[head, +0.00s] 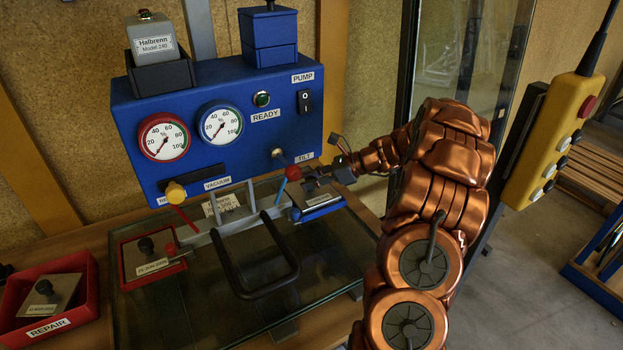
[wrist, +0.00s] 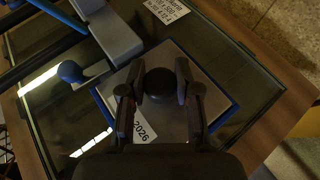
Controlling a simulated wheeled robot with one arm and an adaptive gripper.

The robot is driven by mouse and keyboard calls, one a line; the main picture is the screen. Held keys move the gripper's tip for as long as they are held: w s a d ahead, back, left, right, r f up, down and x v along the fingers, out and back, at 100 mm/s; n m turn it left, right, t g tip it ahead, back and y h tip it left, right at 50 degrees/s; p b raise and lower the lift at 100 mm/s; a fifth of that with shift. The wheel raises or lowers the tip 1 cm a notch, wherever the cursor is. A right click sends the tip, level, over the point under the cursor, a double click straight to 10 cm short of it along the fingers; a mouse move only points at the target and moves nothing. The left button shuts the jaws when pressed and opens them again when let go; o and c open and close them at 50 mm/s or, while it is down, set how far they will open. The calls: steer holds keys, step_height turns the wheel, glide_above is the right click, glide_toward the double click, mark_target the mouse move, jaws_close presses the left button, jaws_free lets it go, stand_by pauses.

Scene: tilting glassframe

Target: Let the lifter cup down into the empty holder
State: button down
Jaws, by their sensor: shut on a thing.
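My gripper (wrist: 159,92) is shut on the black knob (wrist: 159,84) of the lifter cup, a grey square plate (wrist: 178,52) with a white label ending in 2026. In the wrist view the plate lies over the blue-edged holder (wrist: 232,112), roughly lined up with it; blue rim shows along its right and left sides. In the head view my gripper (head: 318,180) is over this blue holder (head: 318,212), under the tilt lever. Whether the plate rests in the holder or hangs just above it, I cannot tell.
A red holder (head: 128,284) with another grey cup (head: 150,258) is at the left of the glass. A red REPAIR tray (head: 88,310) holds a further cup. A black bar handle (head: 262,292) and red-knobbed tilt lever (head: 292,173) are close by. A yellow pendant (head: 545,135) hangs right.

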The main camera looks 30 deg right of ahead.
steer(key=shift+f, duration=0.65)
steer(key=c, duration=0.7)
jaws_free()
steer(key=shift+c, duration=0.2)
steer(key=shift+d, duration=0.1)
steer(key=v, duration=1.2)
